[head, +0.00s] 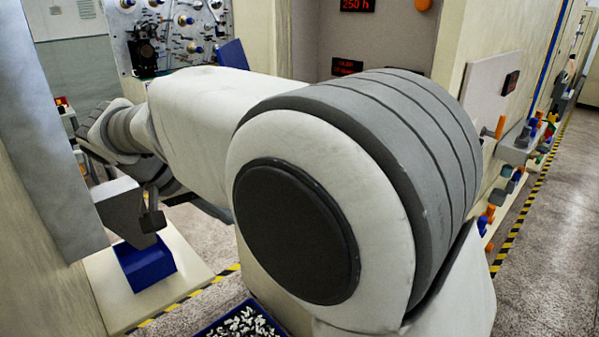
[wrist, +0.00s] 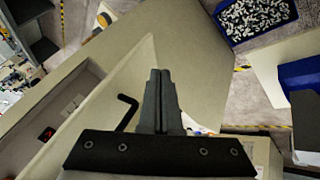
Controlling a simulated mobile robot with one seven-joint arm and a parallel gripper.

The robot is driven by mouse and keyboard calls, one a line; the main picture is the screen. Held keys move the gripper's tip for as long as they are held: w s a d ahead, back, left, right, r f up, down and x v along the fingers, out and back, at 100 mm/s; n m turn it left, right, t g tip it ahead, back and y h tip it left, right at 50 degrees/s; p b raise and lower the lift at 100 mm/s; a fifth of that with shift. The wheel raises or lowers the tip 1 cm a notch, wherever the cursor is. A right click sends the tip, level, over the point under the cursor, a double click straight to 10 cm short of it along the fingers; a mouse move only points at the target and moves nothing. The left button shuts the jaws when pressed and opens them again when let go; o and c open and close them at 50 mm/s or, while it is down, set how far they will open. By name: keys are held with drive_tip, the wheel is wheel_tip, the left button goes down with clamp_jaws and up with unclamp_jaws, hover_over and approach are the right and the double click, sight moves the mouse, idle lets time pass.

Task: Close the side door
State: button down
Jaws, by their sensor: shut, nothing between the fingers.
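My gripper (wrist: 160,75) is shut and empty, with its two dark fingers together at the middle of the wrist view. In the head view my gripper (head: 152,222) is at the lower left, partly beside a grey panel. A beige panel (wrist: 195,75), which may be the side door, lies beyond the fingertips in the wrist view. A black bent handle (wrist: 125,112) shows just left of the fingers. I cannot tell whether the fingers touch the panel or how far the door stands open. My arm hides much of the head view.
A tall grey panel (head: 45,140) stands at the left. A blue bin (head: 146,266) sits on a cream platform. Another blue bin (wrist: 255,16) holds small metal parts. Floor (head: 555,210) is clear at the right, beyond the striped edge.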

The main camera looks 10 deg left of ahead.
drive_tip(key=d+p+x, duration=0.1)
drive_tip(key=p+x, duration=0.1)
drive_tip(key=x, duration=0.9)
drive_tip(key=shift+w+r, duration=0.2)
drive_tip(key=shift+r, duration=0.2)
drive_tip(key=shift+d, duration=0.1)
